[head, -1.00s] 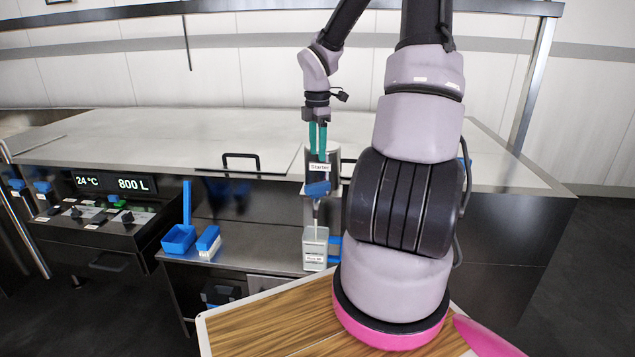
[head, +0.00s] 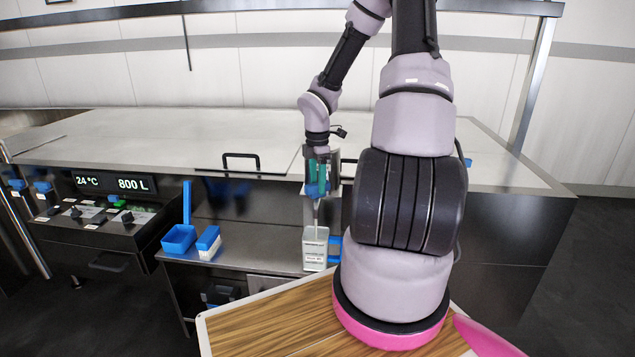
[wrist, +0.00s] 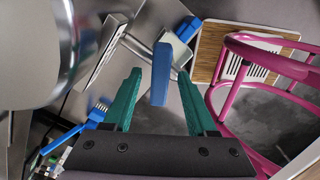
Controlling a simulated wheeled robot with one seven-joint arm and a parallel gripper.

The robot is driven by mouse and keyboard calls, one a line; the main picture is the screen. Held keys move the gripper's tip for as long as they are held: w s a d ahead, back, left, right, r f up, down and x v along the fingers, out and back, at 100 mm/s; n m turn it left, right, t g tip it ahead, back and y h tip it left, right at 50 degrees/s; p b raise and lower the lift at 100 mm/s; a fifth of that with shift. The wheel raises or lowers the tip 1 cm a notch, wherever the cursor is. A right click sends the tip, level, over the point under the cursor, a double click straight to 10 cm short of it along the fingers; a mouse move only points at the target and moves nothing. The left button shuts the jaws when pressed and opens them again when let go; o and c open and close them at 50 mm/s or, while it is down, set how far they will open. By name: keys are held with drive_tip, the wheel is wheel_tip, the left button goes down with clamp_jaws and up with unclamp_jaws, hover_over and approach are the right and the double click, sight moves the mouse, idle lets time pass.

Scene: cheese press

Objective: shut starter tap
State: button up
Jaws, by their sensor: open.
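The starter tap's blue handle (wrist: 161,74) shows in the wrist view, between the two teal fingers. In the head view the handle (head: 313,190) is just below the fingers and partly covered. My gripper (head: 318,182) is open and points down at it; in the wrist view the fingers (wrist: 159,78) stand on either side of the handle with a visible gap. A labelled clear container (head: 315,248) stands under the tap spout. A thin line runs from the spout to it; I cannot tell if it is flow. The Starter vessel is mostly hidden behind my gripper.
The control panel (head: 100,212) is farther left. The vat cover (head: 150,140) lies behind, with a black handle (head: 240,157). A wooden-topped table (head: 270,325) is in front.

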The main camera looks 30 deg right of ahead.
clamp_jaws()
drive_tip(key=shift+m, duration=3.2)
unclamp_jaws()
drive_tip(key=shift+r, duration=0.1)
